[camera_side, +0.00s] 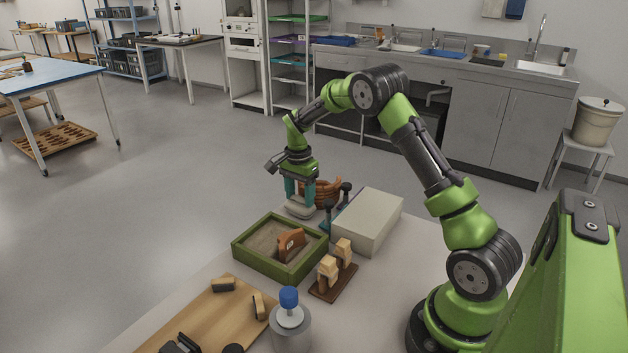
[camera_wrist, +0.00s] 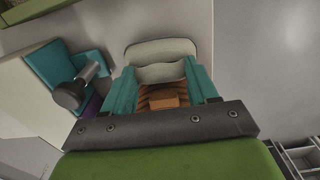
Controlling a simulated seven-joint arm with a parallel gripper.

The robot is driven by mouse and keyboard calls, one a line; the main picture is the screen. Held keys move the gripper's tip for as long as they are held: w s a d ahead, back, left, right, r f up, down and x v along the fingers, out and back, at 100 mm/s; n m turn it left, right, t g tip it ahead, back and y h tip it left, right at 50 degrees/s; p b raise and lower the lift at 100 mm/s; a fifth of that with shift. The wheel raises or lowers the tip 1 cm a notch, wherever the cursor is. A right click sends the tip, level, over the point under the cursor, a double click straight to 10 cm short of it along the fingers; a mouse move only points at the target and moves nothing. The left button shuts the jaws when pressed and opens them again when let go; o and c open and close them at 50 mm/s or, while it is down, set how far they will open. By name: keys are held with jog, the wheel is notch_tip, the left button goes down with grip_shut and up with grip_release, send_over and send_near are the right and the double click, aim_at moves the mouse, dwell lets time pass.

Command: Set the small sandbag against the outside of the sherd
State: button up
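The small sandbag (camera_side: 300,211) is pale grey and sits at the tips of my gripper (camera_side: 300,198), near the table's far edge. In the wrist view the sandbag (camera_wrist: 160,72) fills the space between the two teal fingers (camera_wrist: 162,82), which appear to press on both its sides. I cannot tell whether it is clear of the table. The sherd (camera_side: 290,243) is orange-brown and stands upright in the sand of a green-framed box (camera_side: 264,268), nearer the camera than my gripper. The sherd's lower edge is hidden in the sand.
A pale block-like box (camera_side: 367,222) and dark-knobbed teal stands (camera_side: 329,216) are right of my gripper. A brown ribbed object (camera_side: 328,190) is behind it. A wooden holder (camera_side: 333,281), a blue-capped bottle (camera_side: 290,322) and a wooden board (camera_side: 215,318) are nearer the camera.

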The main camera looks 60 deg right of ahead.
jog(key=o, duration=0.5)
jog(key=shift+o, duration=0.2)
notch_tip(320, 180, up, 16)
jog(key=r, duration=0.1)
jog(key=s+a+r+n+t+y, duration=0.1)
jog(key=s+a+r+n+t, duration=0.1)
jog(key=s+a+n, duration=0.5)
jog(key=s+a+r+n+t+y, duration=0.1)
jog(key=s+a+n+t, duration=0.4)
jog(key=s+a, duration=1)
jog(key=s+n, duration=0.1)
jog(key=n, duration=0.1)
jog(key=shift+r+n, duration=0.3)
jog(key=shift+r, duration=0.05)
